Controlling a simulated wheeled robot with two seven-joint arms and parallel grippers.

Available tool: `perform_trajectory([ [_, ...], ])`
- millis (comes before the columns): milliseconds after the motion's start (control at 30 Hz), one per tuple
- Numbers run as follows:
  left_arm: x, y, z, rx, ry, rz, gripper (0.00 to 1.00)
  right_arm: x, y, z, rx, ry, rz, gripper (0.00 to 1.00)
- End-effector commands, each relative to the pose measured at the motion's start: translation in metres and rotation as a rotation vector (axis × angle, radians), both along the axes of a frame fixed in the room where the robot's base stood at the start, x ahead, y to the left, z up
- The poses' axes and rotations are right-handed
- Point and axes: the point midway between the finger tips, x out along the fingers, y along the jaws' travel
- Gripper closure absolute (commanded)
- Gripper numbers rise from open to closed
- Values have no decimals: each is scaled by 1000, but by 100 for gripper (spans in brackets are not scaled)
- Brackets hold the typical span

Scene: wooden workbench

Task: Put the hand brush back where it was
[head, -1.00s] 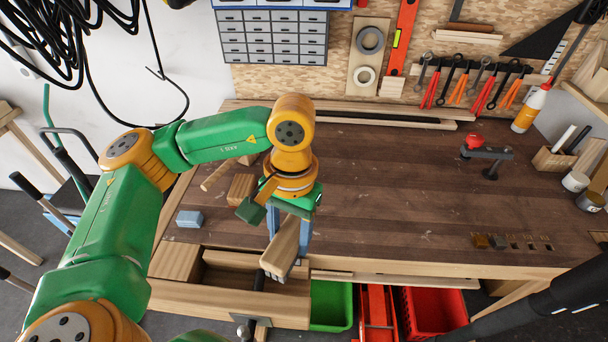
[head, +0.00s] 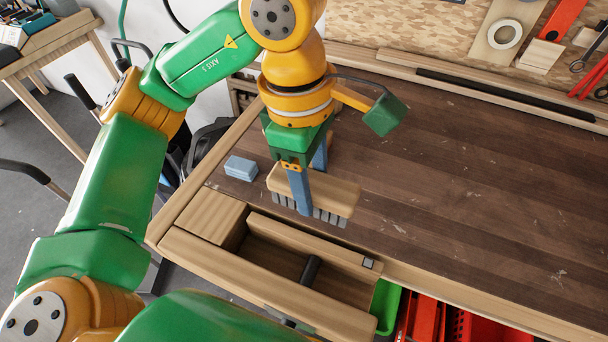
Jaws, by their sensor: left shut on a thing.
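The hand brush (head: 335,193) has a pale wooden body and grey bristles pointing down. My left gripper (head: 313,205) is shut on it, with one blue finger on the near side and the other behind. The brush is level, bristles at or just above the bench top (head: 450,190), near the front left; I cannot tell if they touch. My right gripper is not in view.
A blue block (head: 241,168) lies left of the brush. The wooden vise (head: 230,262) with its open gap is in front. A green bin (head: 386,305) and red bins (head: 475,328) sit below the bench edge. The bench to the right is clear.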

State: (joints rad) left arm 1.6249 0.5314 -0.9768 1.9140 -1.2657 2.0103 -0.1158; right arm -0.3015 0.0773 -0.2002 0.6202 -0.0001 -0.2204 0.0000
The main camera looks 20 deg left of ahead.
Motion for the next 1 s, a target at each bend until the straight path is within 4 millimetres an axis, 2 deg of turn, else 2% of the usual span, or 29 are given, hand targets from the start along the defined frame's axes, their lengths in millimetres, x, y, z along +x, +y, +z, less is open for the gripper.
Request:
perform_trajectory([
  [33,14,5,-2,-2,10,8,97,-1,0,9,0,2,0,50],
  [100,37,12,-13,-2,10,7,97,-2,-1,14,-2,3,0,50],
  [200,58,19,-40,3,8,5,97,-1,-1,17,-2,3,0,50],
  [433,85,27,-73,1,4,2,97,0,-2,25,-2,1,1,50],
  [500,87,28,-90,2,5,-2,97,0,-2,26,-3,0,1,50],
  [600,87,28,-105,1,2,-1,97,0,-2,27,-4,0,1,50],
  [1000,87,27,-113,0,-1,-2,97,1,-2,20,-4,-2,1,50],
])
